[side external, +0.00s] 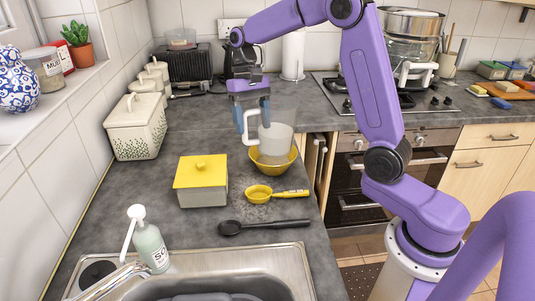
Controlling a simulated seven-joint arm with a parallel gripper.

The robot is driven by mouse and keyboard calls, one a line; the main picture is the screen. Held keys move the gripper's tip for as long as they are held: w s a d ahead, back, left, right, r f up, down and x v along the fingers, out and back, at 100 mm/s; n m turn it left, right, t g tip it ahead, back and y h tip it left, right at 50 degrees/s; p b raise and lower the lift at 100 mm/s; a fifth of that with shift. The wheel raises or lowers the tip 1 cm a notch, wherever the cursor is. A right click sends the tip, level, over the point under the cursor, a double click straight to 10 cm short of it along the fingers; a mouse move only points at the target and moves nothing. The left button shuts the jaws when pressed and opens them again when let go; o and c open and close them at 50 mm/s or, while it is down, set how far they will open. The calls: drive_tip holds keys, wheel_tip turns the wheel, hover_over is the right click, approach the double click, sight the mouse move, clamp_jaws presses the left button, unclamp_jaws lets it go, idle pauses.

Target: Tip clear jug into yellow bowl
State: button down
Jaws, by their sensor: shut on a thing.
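The clear jug (276,139) looks pale and see-through, with its handle on the left. It looks close to upright. My gripper (252,122) comes down from above, with bluish fingers shut on the jug at its handle side. The yellow bowl (274,168) stands on the grey counter directly below the jug in the picture. The jug's lower part hides the bowl's back and middle. I cannot tell whether the jug touches the bowl, or what is inside either one.
A yellow-lidded box (201,182), a yellow scoop (259,193) and a black spoon (262,226) lie in front of the bowl. The sink (225,275) and soap bottle (151,248) are at the front. The counter left of the bowl, behind the box, is clear.

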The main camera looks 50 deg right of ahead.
drive_tip(key=w+a+r+m+t+y, duration=0.1)
drive_tip(key=w+r+m+t+y, duration=0.15)
drive_tip(key=w, duration=0.45)
drive_tip(key=w+r+m+t+y, duration=0.1)
drive_tip(key=w+r+m+t, duration=0.1)
drive_tip(key=w+m, duration=0.3)
drive_tip(key=f+t, duration=0.1)
drive_tip(key=f+t+y, duration=0.1)
drive_tip(key=f, duration=0.1)
drive_tip(key=f+n+t+y, duration=0.1)
drive_tip(key=t, duration=0.1)
drive_tip(key=shift+w+d+f, duration=0.3)
drive_tip(key=shift+d+f, duration=0.1)
drive_tip(key=shift+s+d+f+t, duration=0.15)
drive_tip(key=shift+s+d+t, duration=0.1)
drive_tip(key=shift+t, duration=0.1)
drive_tip(key=shift+s+d+r+n+t+y, duration=0.15)
drive_tip(key=shift+s+d+r+t+y, duration=0.1)
drive_tip(key=shift+s+t+y, duration=0.3)
drive_tip(key=shift+s+d+r+n+t+y, duration=0.1)
drive_tip(key=shift+s+d+r+t+y, duration=0.15)
drive_tip(key=shift+s+t+y, duration=0.3)
idle(4.4)
